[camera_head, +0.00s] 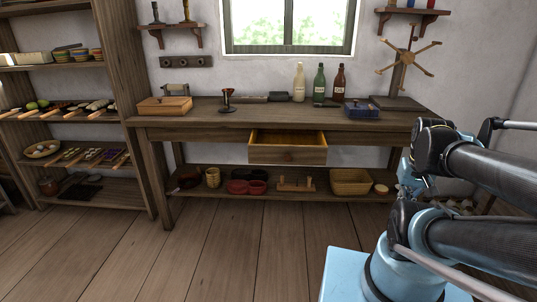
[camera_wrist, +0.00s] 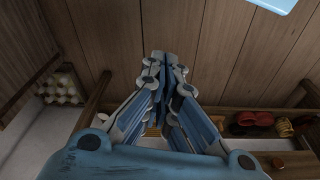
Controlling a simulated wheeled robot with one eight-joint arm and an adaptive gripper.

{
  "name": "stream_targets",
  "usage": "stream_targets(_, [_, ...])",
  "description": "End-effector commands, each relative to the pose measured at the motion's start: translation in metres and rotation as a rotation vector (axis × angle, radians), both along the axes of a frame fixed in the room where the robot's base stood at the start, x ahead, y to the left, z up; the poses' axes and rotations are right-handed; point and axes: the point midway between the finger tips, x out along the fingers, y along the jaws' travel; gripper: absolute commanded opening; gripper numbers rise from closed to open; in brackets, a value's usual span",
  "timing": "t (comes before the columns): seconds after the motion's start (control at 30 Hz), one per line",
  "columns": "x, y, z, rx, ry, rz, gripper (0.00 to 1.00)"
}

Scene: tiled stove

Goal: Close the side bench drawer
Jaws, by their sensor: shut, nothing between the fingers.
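The side bench (camera_head: 220,118) is a long dark wooden table against the far wall in the head view. Its drawer (camera_head: 288,155), of lighter wood, is pulled out under the middle of the bench top, and its inside shows from above. My gripper shows in the wrist view (camera_wrist: 165,65) with its fingers together and nothing between them. In the head view my folded arm is at the right, well apart from the drawer; the fingertips are hard to make out there.
Bottles (camera_head: 319,84), a wooden box (camera_head: 165,105) and a blue box (camera_head: 362,111) stand on the bench. The lower shelf holds red bowls (camera_head: 247,187) and a basket (camera_head: 351,182). A stocked shelf unit (camera_head: 140,125) stands at left. The plank floor (camera_head: 225,235) before the drawer is clear.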

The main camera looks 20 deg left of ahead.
Motion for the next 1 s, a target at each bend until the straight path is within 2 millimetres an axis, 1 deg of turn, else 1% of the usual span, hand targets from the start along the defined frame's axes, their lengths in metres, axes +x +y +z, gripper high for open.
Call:
stream_targets(0.27, [0.0, 0.0, 0.0, 0.0, 0.0, 0.001, 0.0])
stream_targets(0.3, [-0.006, 0.0, 0.004, -0.001, -0.009, 0.008, 0.0])
stream_targets(0.33, [-0.007, 0.001, 0.006, -0.003, -0.011, 0.019, 0.0])
stream_targets(0.37, [-0.006, 0.002, 0.007, -0.007, -0.012, 0.034, 0.0])
stream_targets(0.47, [0.004, 0.006, 0.015, -0.027, -0.013, 0.133, 0.0])
stream_targets(0.57, [0.021, 0.016, 0.028, -0.065, -0.016, 0.308, 0.0])
stream_targets(0.77, [0.063, 0.051, 0.055, -0.165, -0.027, 0.76, 0.0])
stream_targets(0.87, [0.084, 0.074, 0.066, -0.217, -0.033, 0.988, 0.0])
stream_targets(0.97, [0.103, 0.102, 0.076, -0.27, -0.04, 1.214, 0.0])
stream_targets(1.0, [0.11, 0.114, 0.079, -0.293, -0.042, 1.305, 0.0])
